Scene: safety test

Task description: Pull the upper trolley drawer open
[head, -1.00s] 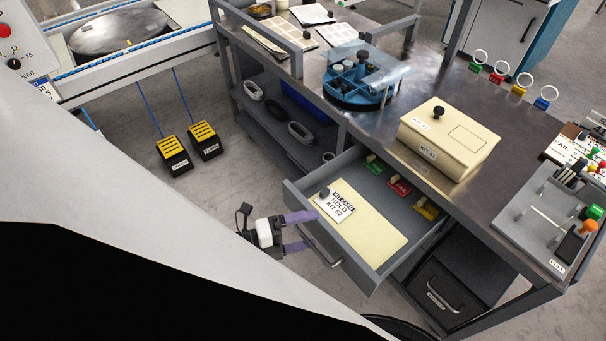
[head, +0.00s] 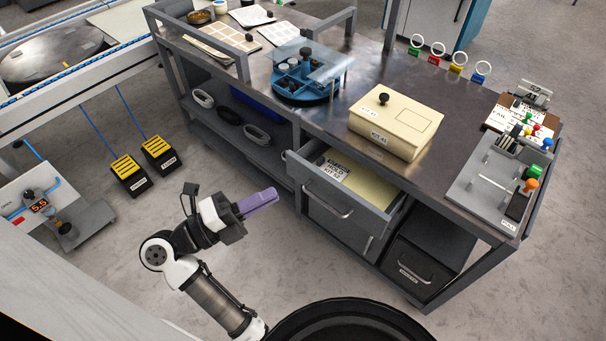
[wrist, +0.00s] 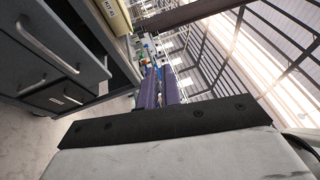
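The upper trolley drawer (head: 366,215) is grey and partly open. A cream panel and a card reading KIT 52 (head: 336,170) show inside it; its rear is hidden under the worktop. Its bar handle (head: 328,209) is on the front face. In the wrist view a grey drawer front with a bar handle (wrist: 47,50) shows at left. My gripper (head: 258,201) is left of the drawer, clear of the handle and empty. Its purple fingers lie close together, and also show side by side in the wrist view (wrist: 161,88).
The trolley worktop (head: 330,118) carries a cream KIT box (head: 397,123), a blue round fixture (head: 305,85) and a grey tool tray (head: 485,190). A lower dark drawer (head: 412,272) is at right. Yellow-topped pedals (head: 128,172) stand on the floor at left. Floor before the trolley is clear.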

